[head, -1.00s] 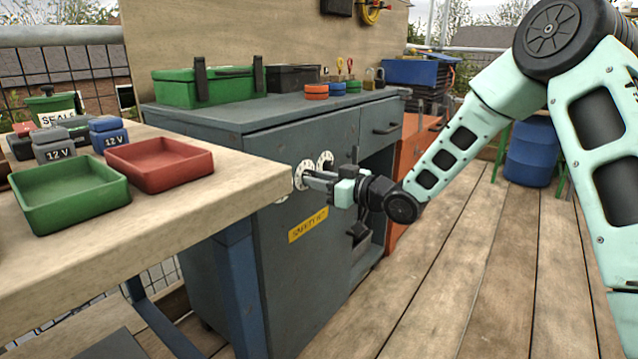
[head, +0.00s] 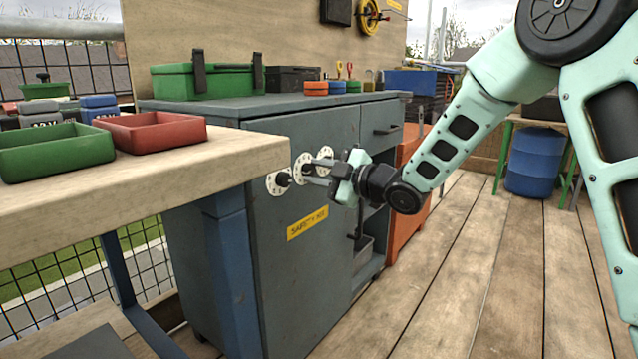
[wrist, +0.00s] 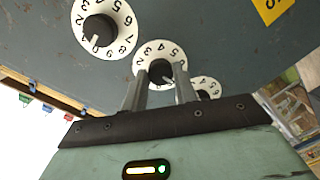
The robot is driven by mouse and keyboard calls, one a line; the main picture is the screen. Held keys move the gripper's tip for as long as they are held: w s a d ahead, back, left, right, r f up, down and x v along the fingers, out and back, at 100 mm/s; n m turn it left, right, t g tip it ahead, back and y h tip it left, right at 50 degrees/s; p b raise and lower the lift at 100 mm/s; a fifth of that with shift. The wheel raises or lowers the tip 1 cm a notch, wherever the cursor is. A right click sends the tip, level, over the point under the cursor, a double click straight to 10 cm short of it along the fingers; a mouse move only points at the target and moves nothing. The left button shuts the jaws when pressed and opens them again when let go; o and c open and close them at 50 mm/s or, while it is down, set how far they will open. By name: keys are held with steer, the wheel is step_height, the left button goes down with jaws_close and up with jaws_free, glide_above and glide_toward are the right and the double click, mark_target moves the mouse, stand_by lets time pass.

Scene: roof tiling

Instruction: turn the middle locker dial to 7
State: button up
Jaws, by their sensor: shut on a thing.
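Three white numbered dials with dark knobs sit in a row on the grey locker door (head: 310,260). The middle dial (wrist: 146,54) is between the left dial (wrist: 121,20) and the right dial (wrist: 214,86) in the wrist view. The middle dial also shows in the head view (head: 300,161). My gripper (wrist: 159,78) has one finger on each side of the middle dial's dark knob and is shut on it. The fingers and the wrist hide the lower part of this dial, and I cannot read where its knob points.
A wooden table (head: 230,170) with a green tray (head: 60,150) and a red tray (head: 150,132) stands close at left. A yellow "SAFETY KIT" label (head: 307,222) is below the dials. The plank floor (head: 470,270) at right is clear.

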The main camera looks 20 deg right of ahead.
steer(key=shift+f+n+b, duration=0.1)
steer(key=shift+n+b, duration=0.65)
steer(key=shift+n, duration=0.15)
steer(key=o, duration=1)
steer(key=shift+d, duration=0.1)
steer(key=p+v, duration=0.5)
steer(key=v, duration=1.2)
steer(key=shift+s, duration=0.25)
